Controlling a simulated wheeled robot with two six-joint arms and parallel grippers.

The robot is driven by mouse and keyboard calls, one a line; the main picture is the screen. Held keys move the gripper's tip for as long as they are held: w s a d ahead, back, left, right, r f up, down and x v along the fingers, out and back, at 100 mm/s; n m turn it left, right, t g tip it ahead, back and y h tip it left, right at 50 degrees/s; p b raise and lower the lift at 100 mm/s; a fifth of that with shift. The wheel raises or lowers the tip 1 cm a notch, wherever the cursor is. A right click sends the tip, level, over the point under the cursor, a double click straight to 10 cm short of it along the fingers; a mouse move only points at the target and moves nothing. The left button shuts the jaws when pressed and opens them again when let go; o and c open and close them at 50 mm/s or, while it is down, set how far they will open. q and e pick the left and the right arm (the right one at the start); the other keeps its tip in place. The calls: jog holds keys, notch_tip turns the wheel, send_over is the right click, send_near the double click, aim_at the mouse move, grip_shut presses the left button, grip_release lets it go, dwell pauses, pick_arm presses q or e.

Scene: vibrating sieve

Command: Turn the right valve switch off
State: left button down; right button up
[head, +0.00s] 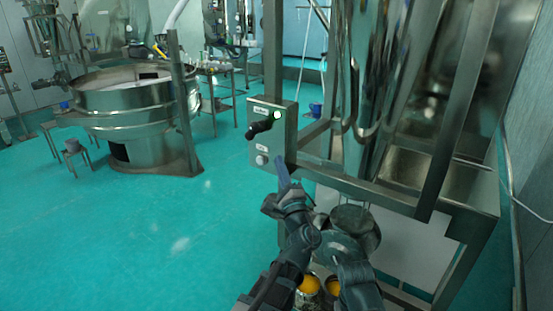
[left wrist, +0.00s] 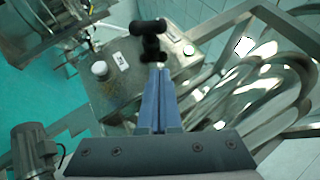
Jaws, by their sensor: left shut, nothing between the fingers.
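A grey metal control box (head: 284,148) is mounted on the steel frame near the middle of the head view. It carries a black valve switch handle (head: 260,126), a lit green lamp (head: 277,115) and a pale round button (head: 262,160). My left gripper (head: 281,165) is shut and empty, with its blue fingers just below the box's lower part. In the left wrist view, the shut fingertips (left wrist: 158,69) point at the black switch (left wrist: 150,42) and overlap its lower end; I cannot tell whether they touch. My right gripper is not seen.
The steel frame (head: 375,190) and its shiny vertical pipe (head: 358,100) stand right of the box. A large round sieve (head: 133,102) stands at the left. The teal floor (head: 150,225) between is open.

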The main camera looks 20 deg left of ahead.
aim_at(252, 131)
pick_arm(q)
jog(key=shift+w+a+r+p, duration=0.8)
jog(key=shift+w+a, duration=0.2)
jog(key=shift+a, duration=0.2)
jog(key=shift+w+a+r+p, duration=0.65)
jog(key=shift+w+a+r, duration=0.2)
jog(key=shift+w+a, duration=0.25)
jog(key=shift+w+a+r+p, duration=0.75)
jog(key=shift+w+a+r, duration=0.15)
jog(key=shift+a, duration=0.35)
jog(key=r+n+g+p, duration=0.1)
jog(key=p, duration=0.2)
jog(key=a+r+g+p, duration=0.1)
jog(key=p, duration=0.1)
jog(key=r+n+p, duration=0.1)
jog(key=r+p, duration=0.1)
jog(key=p, duration=0.1)
jog(key=shift+w+a+n+g+p, duration=0.2)
jog(key=shift+w+n+g+p, duration=0.1)
jog(key=shift+g+p, duration=0.1)
jog(key=shift+a+r, duration=0.2)
jog(key=shift+a, duration=0.05)
